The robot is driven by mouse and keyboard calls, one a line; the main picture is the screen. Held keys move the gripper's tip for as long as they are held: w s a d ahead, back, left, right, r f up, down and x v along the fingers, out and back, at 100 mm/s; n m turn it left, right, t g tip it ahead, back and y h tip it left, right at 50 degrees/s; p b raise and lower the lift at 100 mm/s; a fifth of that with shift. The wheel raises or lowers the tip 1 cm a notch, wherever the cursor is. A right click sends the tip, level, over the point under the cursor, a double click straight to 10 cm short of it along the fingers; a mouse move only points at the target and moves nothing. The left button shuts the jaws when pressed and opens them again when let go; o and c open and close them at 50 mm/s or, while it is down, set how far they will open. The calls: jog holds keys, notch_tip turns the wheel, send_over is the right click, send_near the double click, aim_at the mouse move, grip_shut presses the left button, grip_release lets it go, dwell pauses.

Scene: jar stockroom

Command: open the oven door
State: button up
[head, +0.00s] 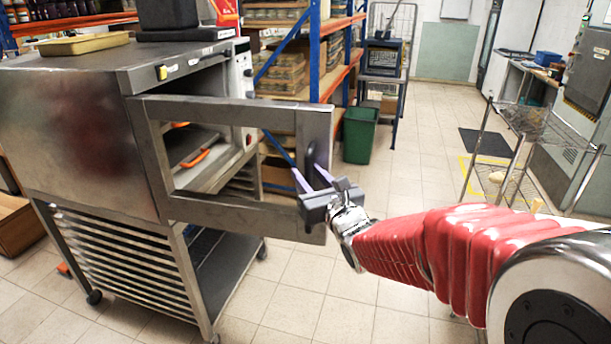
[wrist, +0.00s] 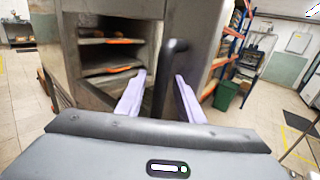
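The steel oven (head: 75,115) stands at the left in the head view on a wheeled rack base. Its door (head: 225,106), a steel frame with a window opening, is swung partly out from the oven front, with its free edge at the right. A dark upright handle (wrist: 173,62) is on the door near that edge. My gripper (head: 308,170) is at the handle. In the wrist view its two lavender fingers (wrist: 160,78) stand apart, one on each side of the handle, with gaps visible. Whether a finger touches it is unclear.
Inside the oven are shelves with orange-edged items (head: 195,158). A green bin (head: 360,135) stands behind the door, near blue-and-orange shelving (head: 315,45). A wire rack (head: 515,150) stands at the right. The tiled floor between is mostly clear.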

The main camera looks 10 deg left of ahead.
jog(key=v, duration=1.3)
jog(key=shift+s+d, duration=0.2)
jog(key=shift+s, duration=0.1)
jog(key=shift+c, duration=0.4)
